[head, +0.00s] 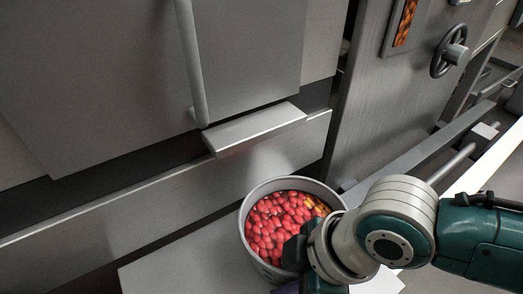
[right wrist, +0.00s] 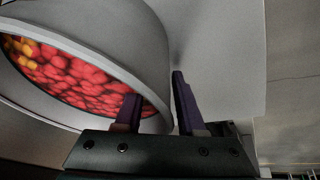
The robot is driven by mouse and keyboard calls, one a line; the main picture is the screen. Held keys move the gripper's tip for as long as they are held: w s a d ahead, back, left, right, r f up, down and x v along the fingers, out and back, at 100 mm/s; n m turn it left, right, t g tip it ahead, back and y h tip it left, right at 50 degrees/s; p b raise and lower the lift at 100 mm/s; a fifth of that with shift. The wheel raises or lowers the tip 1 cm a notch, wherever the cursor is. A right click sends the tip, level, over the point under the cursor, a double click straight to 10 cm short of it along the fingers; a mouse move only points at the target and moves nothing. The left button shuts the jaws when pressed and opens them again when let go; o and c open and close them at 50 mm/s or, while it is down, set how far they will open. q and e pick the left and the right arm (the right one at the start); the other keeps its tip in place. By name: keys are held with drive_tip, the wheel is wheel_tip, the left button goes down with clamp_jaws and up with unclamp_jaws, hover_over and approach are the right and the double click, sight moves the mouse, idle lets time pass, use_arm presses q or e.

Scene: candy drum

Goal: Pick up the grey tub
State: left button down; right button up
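The grey tub (head: 252,258) stands upright at the bottom middle of the head view, filled with red candies and some orange-yellow ones. In the right wrist view the tub (right wrist: 135,30) fills the upper left. My right gripper (head: 300,262) is at the tub's near right rim. In the right wrist view my right gripper (right wrist: 156,98) has its two purple fingers apart, one over the candies and one outside the wall, with the rim between them. I see a gap beside the inner finger. My left gripper is out of view.
The tub stands on a light grey surface (head: 170,262) below a metal chute lip (head: 255,128). A grey machine panel with a handwheel (head: 449,50) stands at the upper right. A pale ledge (head: 490,160) runs along the right, near my arm.

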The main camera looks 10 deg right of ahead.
clamp_jaws()
idle(0.3)
drive_tip(key=shift+f, duration=0.1)
idle(1.0)
drive_tip(key=shift+w, duration=0.1)
